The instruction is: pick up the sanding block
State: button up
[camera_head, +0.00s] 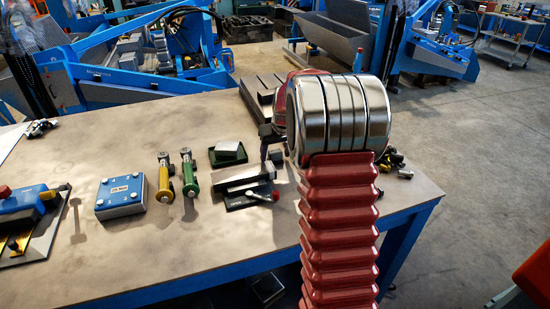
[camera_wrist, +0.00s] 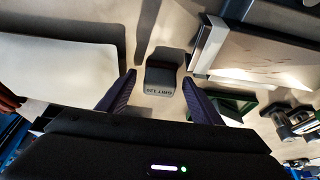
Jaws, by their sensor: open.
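The sanding block (camera_wrist: 161,76) is a small dark grey block with "GRIT 120" on its near face. It sits on the tabletop in the middle of the wrist view. My gripper (camera_wrist: 158,77) is open, with one dark finger on each side of the block in the picture. Clear gaps show between the fingers and the block; whether the fingertips are down at its height I cannot tell. In the head view I cannot pick out the block; my red ribbed arm and its shiny rings cover part of the table.
In the wrist view, a pale flat slab (camera_wrist: 62,75) lies left and a large metal-edged piece (camera_wrist: 265,50) upper right. In the head view, a green tray (camera_head: 215,164), a blue box (camera_head: 120,197), a yellow-handled tool (camera_head: 165,185) and a grooved metal block (camera_head: 258,93) stand on the workbench (camera_head: 130,255).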

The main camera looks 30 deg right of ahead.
jog(key=shift+c, duration=0.2)
dwell(0.3)
jog(key=c, duration=1)
